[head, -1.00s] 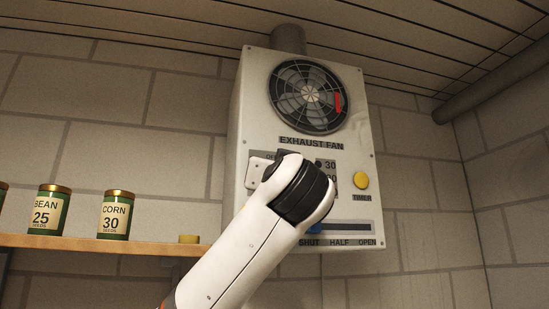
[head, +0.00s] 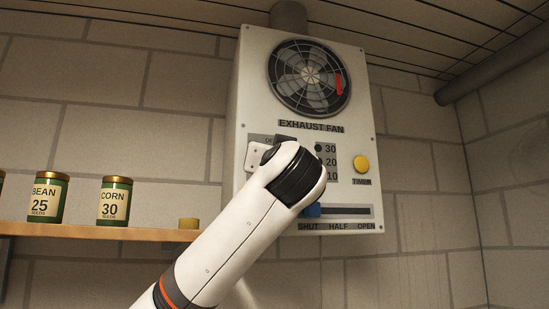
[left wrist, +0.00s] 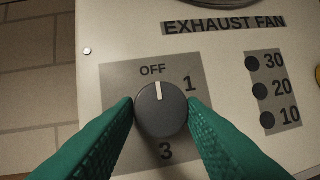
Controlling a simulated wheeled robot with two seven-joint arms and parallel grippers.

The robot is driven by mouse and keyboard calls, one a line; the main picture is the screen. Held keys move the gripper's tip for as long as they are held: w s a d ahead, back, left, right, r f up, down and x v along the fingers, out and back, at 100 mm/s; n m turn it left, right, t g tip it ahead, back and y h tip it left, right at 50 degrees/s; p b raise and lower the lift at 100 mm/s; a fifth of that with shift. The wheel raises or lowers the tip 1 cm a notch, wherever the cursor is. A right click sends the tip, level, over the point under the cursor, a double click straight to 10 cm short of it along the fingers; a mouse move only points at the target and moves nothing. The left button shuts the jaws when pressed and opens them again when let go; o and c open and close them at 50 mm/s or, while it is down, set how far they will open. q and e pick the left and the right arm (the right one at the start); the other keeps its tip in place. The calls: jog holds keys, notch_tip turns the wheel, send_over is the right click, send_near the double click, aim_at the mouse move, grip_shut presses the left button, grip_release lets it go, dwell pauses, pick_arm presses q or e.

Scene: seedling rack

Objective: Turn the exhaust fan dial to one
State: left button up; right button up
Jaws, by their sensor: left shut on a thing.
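The exhaust fan box (head: 355,95) hangs on the wall in the head view. My left arm reaches up to its front and covers the dial there. In the left wrist view the dark round dial (left wrist: 160,112) sits on a grey plate marked OFF, 1 and 3. Its white pointer line points up toward OFF. My left gripper (left wrist: 161,113) has its green fingers on both sides of the dial and is shut on it. My right gripper is not in view.
A yellow timer button (head: 361,164) and indicator lights marked 30, 20 and 10 (left wrist: 261,91) are right of the dial. A blue slider (head: 313,210) sits at SHUT below. Seed cans (head: 114,202) and a small yellow object (head: 188,223) stand on the shelf (head: 100,232).

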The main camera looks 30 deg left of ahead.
pick_arm(q)
jog(key=shift+s+a+r+m+h+b, duration=0.15)
jog(key=shift+m+h, duration=0.95)
jog(key=shift+m, duration=1.35)
jog(key=shift+r+m+h+b, duration=0.1)
jog(key=shift+m+h, duration=1)
jog(key=shift+m, duration=1.3)
jog(key=shift+s+a+r+m+h+b, duration=0.15)
jog(key=shift+m+h, duration=0.95)
jog(key=shift+m, duration=1.35)
jog(key=shift+d, duration=0.1)
jog(key=o, duration=1)
